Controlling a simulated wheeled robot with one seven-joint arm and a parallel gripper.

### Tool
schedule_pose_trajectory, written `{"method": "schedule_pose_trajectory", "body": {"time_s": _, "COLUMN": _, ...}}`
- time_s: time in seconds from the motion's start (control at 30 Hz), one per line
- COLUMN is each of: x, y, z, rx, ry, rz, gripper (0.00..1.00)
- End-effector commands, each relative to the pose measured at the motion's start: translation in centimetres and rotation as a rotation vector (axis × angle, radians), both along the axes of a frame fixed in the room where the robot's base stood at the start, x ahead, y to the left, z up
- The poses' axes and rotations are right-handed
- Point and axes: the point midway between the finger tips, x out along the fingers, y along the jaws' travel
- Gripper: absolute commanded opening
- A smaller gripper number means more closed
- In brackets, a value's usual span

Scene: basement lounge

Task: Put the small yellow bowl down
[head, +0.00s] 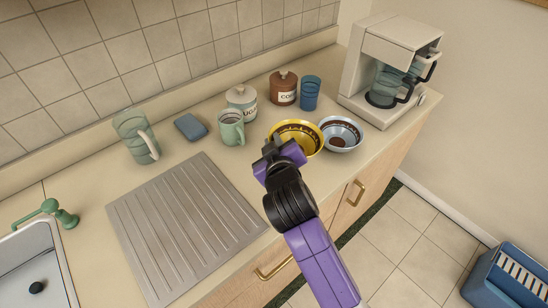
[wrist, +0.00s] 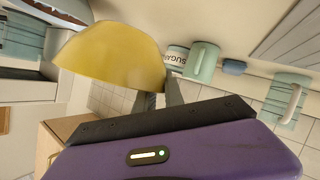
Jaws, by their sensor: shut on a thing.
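The small yellow bowl (head: 301,141) has a dark patterned band inside and is upright or nearly so over the counter. My gripper (head: 272,146) is shut on its near left rim. In the wrist view the bowl's plain yellow outside (wrist: 108,55) shows beyond my fingers (wrist: 161,98), which meet its edge. I cannot tell whether its base touches the counter (head: 225,165). A pale blue bowl (head: 341,133) with a brown centre stands close to its right; whether they touch is unclear.
Behind stand a sugar jar (head: 241,99), green mug (head: 231,127), brown canister (head: 284,87) and blue cup (head: 310,92). A coffee maker (head: 378,70) is at right. A ribbed drainboard (head: 185,225) and sink (head: 38,265) lie left. Bare counter lies between drainboard and mug.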

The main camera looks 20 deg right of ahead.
Motion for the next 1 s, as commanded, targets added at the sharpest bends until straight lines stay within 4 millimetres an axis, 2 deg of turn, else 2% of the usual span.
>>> {"method": "schedule_pose_trajectory", "body": {"time_s": 0.1, "x": 0.0, "y": 0.0, "z": -1.6, "rx": -0.001, "ry": 0.000, "rz": 0.000, "gripper": 0.00}}
{"method": "schedule_pose_trajectory", "body": {"time_s": 0.27, "x": 0.0, "y": 0.0, "z": -2.7, "rx": -0.001, "ry": -0.001, "rz": 0.000, "gripper": 0.00}}
{"method": "schedule_pose_trajectory", "body": {"time_s": 0.53, "x": 0.0, "y": 0.0, "z": -6.2, "rx": -0.001, "ry": -0.001, "rz": 0.001, "gripper": 0.00}}
{"method": "schedule_pose_trajectory", "body": {"time_s": 0.97, "x": 0.0, "y": 0.0, "z": -6.9, "rx": 0.000, "ry": -0.003, "rz": 0.000, "gripper": 0.00}}
{"method": "schedule_pose_trajectory", "body": {"time_s": 1.0, "x": 0.0, "y": 0.0, "z": -6.9, "rx": 0.001, "ry": -0.001, "rz": 0.000, "gripper": 0.19}}
